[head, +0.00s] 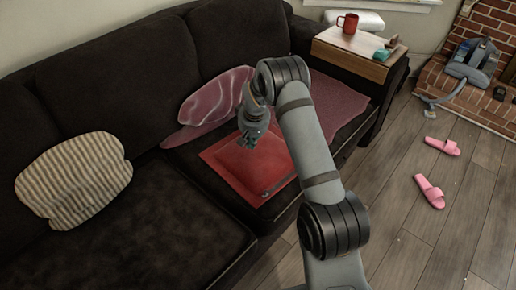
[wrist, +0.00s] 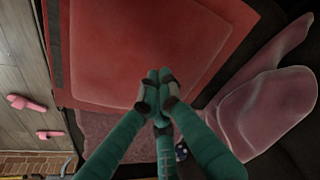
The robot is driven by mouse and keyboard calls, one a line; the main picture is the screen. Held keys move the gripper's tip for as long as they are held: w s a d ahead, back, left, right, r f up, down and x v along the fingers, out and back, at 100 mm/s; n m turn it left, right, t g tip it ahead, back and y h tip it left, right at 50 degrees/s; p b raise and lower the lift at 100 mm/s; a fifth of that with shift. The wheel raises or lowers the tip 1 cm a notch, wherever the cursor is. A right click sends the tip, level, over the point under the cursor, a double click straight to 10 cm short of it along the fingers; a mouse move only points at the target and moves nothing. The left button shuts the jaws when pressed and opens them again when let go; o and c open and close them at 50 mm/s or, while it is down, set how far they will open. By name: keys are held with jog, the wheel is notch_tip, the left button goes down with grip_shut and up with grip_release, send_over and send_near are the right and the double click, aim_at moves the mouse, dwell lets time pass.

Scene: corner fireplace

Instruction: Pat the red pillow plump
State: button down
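The red pillow (head: 222,158) is a flat, square red piece lying on the sofa seat, with a slightly raised inner square and a dark strip along one edge. In the wrist view the red pillow (wrist: 130,40) fills the upper middle. My gripper (head: 250,141) is over its back part, pointing down. In the wrist view my gripper (wrist: 158,88) has its teal fingers drawn together at the tips, with nothing seen between them. I cannot tell whether the tips touch the pillow.
A mauve patterned pillow (head: 212,98) leans on the backrest behind, beside a pinkish throw (head: 335,100). A striped pillow (head: 75,178) is at the left. A wooden armrest tray (head: 350,54) holds a red mug (head: 349,23). Pink slippers (head: 430,191) lie on the floor.

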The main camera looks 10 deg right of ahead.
jog(key=shift+f, duration=0.15)
jog(key=shift+s+b+x, duration=0.15)
jog(key=shift+b+x, duration=0.45)
jog(key=shift+s+b+x, duration=0.15)
jog(key=shift+b+x, duration=0.45)
jog(key=shift+w+d+r+p, duration=0.35)
jog(key=shift+d+r+p, duration=0.1)
jog(key=shift+d+r, duration=0.15)
jog(key=shift+w+d+r+p, duration=0.3)
jog(key=shift+d+r+p, duration=0.15)
jog(key=shift+d, duration=0.1)
jog(key=shift+w+d+r, duration=0.2)
jog(key=shift+d+r, duration=0.05)
jog(key=shift+d, duration=0.2)
